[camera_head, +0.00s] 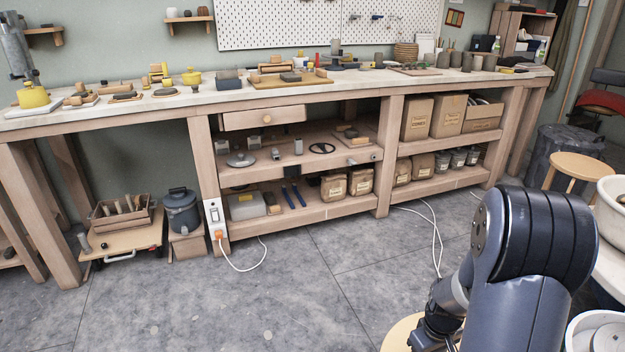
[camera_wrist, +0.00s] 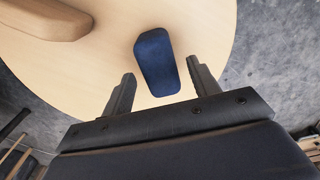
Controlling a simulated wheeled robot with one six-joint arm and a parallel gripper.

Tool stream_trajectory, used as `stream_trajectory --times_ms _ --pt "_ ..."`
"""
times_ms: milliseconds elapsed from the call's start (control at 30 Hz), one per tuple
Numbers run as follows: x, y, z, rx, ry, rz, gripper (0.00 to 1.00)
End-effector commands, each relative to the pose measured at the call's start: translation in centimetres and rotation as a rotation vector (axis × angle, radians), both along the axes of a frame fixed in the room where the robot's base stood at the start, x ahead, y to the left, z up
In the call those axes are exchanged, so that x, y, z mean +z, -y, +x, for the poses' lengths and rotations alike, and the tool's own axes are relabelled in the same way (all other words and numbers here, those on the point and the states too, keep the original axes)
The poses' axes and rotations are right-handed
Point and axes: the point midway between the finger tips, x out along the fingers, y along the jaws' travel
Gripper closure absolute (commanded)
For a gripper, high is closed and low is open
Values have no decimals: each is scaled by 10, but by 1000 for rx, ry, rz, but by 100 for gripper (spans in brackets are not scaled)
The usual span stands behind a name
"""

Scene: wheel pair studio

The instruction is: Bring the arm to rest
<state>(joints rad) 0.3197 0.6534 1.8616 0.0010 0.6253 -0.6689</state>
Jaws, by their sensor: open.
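My gripper (camera_wrist: 161,67) is open in the wrist view, its two dark fingers apart. A dark blue block with rounded edges (camera_wrist: 157,60) shows between the fingers, with a gap on each side. The block appears to lie on a round pale wooden top (camera_wrist: 105,60); its height gap from the fingers is hard to tell. In the head view my arm is at the lower right, bent down over the round wooden top (camera_head: 394,338). My fingers and the blue block cannot be made out there.
A tan wooden piece (camera_wrist: 48,18) lies on the round top. A long workbench (camera_head: 150,107) with tools and shelves runs along the wall. A wooden stool (camera_head: 577,164) and a white basin (camera_head: 612,212) are at the right. Grey floor (camera_head: 300,300) is open, with white cables (camera_head: 437,240).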

Motion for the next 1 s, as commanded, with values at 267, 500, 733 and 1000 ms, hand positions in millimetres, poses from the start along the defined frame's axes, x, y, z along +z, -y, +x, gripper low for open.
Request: stream_trajectory --times_ms 267,500,733,1000 --pt "10 0 1 0 4 -1 43" --pt "21 0 0 0 1 -1 43" --pt "20 0 0 0 0 0 43" --pt "3 0 -1 0 -3 1 43"
